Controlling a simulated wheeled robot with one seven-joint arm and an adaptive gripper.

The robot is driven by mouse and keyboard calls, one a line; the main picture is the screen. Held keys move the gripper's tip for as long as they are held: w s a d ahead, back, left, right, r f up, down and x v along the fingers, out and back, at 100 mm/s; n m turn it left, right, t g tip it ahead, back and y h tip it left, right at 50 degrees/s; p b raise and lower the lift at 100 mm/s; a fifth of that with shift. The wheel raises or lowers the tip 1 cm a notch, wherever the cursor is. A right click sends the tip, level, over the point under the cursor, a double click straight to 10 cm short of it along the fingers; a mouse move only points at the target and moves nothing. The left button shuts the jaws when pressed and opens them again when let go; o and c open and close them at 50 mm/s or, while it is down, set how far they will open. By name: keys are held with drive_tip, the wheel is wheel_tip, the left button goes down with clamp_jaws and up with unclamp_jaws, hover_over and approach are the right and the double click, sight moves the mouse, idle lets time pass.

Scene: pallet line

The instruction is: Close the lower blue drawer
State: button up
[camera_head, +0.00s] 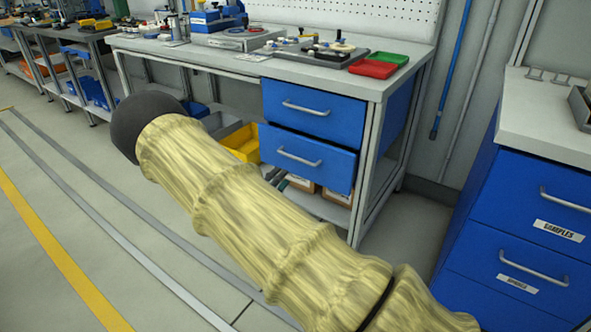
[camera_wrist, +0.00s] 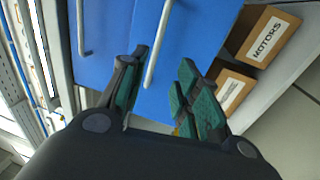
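The lower blue drawer (camera_head: 307,157) sits under the upper blue drawer (camera_head: 313,107) at the right end of the workbench. Its front seems to stand slightly forward of the upper one; the gap is hard to judge. Its silver handle (camera_head: 298,158) is clear in the head view. In the wrist view, my gripper (camera_wrist: 163,62) is open and empty, with its green-padded fingers apart in front of the lower drawer (camera_wrist: 205,25). The lower handle (camera_wrist: 157,50) shows between the fingertips; contact cannot be told. In the head view my gripper is not visible.
Cardboard boxes, one labelled MOTORS (camera_wrist: 268,36), lie on the shelf beneath. A yellow bin (camera_head: 241,142) stands left of the drawers. Red (camera_head: 372,69) and green (camera_head: 389,58) trays lie on the bench top. Another blue drawer cabinet (camera_head: 520,225) stands at right. Open floor lies left.

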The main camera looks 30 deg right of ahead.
sight(296, 158)
drive_tip(key=shift+g+h, duration=0.3)
drive_tip(key=b+x, duration=0.2)
drive_tip(key=x, duration=0.9)
drive_tip(key=shift+w+a+r+b, duration=0.15)
drive_tip(key=shift+b, duration=0.2)
clamp_jaws()
